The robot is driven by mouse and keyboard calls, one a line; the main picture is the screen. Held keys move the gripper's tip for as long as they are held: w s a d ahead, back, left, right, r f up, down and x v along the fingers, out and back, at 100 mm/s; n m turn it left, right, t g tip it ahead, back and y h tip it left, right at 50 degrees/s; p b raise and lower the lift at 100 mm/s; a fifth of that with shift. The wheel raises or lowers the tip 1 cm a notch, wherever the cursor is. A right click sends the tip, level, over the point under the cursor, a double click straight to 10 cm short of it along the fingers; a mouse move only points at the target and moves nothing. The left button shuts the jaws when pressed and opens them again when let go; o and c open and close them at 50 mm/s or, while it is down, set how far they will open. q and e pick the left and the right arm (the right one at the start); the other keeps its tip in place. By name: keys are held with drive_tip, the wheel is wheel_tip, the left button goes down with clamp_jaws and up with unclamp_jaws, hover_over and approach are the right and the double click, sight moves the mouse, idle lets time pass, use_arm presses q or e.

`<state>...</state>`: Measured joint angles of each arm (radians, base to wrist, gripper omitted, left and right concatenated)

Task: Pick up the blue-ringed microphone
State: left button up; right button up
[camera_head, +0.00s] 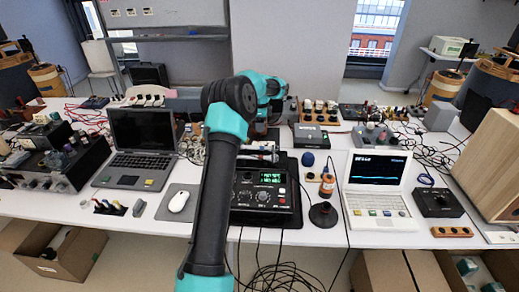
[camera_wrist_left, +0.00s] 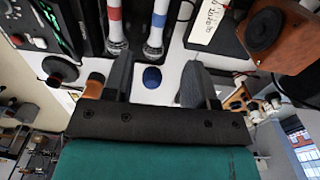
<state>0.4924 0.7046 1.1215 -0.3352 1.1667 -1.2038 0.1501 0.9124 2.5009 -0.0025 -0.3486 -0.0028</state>
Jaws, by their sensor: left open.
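In the left wrist view, the blue-ringed microphone (camera_wrist_left: 154,45) is a light, silvery stick with a blue band, running down from the top edge. A similar red-ringed microphone (camera_wrist_left: 115,35) lies to its left, roughly parallel and apart from it. My left gripper (camera_wrist_left: 158,64) is open, with nothing seen held. Its two dark fingers spread on either side of a dark blue ball (camera_wrist_left: 152,77), just below the blue-ringed microphone's end in the picture. The height between fingers and table is unclear. In the head view, my arm covers much of the microphone area. My right gripper is not in view.
Around the arm stand a black mixer box (camera_head: 265,196), an orange bottle (camera_head: 327,185), a black round base (camera_head: 323,214), a white laptop-like device (camera_head: 376,185), a grey laptop (camera_head: 140,145) and a mouse (camera_head: 178,202). Cables hang off the front edge. The table is crowded.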

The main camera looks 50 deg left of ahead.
use_arm(q)
hover_over(259, 148)
drive_tip(key=w, duration=0.1)
wheel_tip(259, 148, down, 7)
drive_tip(key=shift+a+f, duration=0.1)
drive_tip(key=shift+f, duration=0.1)
drive_tip(key=shift+s+a+f, duration=0.1)
drive_tip(key=shift+f, duration=2.5)
clamp_jaws()
